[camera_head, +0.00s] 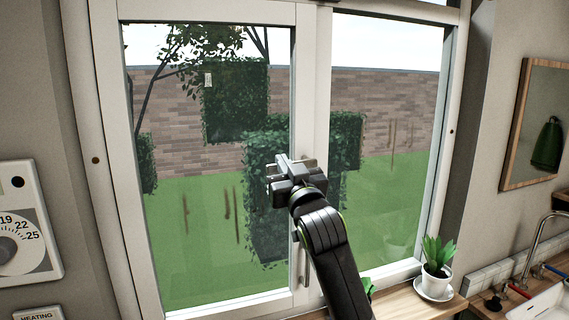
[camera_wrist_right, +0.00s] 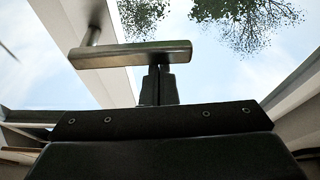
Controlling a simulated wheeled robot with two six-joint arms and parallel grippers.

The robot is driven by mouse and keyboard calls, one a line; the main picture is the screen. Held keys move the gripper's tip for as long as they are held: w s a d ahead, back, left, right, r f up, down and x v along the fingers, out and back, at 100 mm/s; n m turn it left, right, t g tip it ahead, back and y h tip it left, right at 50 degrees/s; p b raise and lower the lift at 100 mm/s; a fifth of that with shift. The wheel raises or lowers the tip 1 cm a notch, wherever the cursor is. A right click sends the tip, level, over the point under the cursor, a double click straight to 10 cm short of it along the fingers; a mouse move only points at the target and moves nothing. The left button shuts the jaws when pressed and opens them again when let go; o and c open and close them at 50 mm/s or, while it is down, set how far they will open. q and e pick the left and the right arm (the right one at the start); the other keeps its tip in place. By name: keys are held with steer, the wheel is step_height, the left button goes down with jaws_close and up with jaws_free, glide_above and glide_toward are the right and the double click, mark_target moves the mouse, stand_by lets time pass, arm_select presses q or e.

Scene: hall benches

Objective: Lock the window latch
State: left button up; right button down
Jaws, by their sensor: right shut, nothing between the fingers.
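The window (camera_head: 312,120) has two white-framed panes, with a middle post between them. A metal latch handle (camera_wrist_right: 130,54) shows in the right wrist view as a bar on a short stem fixed to the white frame. My right gripper (camera_head: 280,172) is in front of the middle post and hides part of the latch there. In the wrist view its fingers (camera_wrist_right: 158,72) are shut and empty, with their tips at the bar's edge near its right end. I cannot tell whether they touch it. My left gripper is not in view.
A slim vertical handle (camera_head: 306,262) is lower on the post, beside my right arm. A potted plant (camera_head: 437,266) stands on the wooden sill at the right, near a sink tap (camera_head: 533,245). A thermostat dial (camera_head: 20,235) is on the left wall.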

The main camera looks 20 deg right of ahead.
steer(key=shift+f+n, duration=0.2)
steer(key=shift+n, duration=0.1)
steer(key=d+f+n+g+y+b, duration=0.4)
steer(key=f+n, duration=0.4)
steer(key=n, duration=1.1)
steer(key=shift+d+f+g+y+b, duration=0.35)
steer(key=shift+d+y+b, duration=0.35)
steer(key=shift+d+b, duration=0.55)
steer(key=shift+a, duration=0.1)
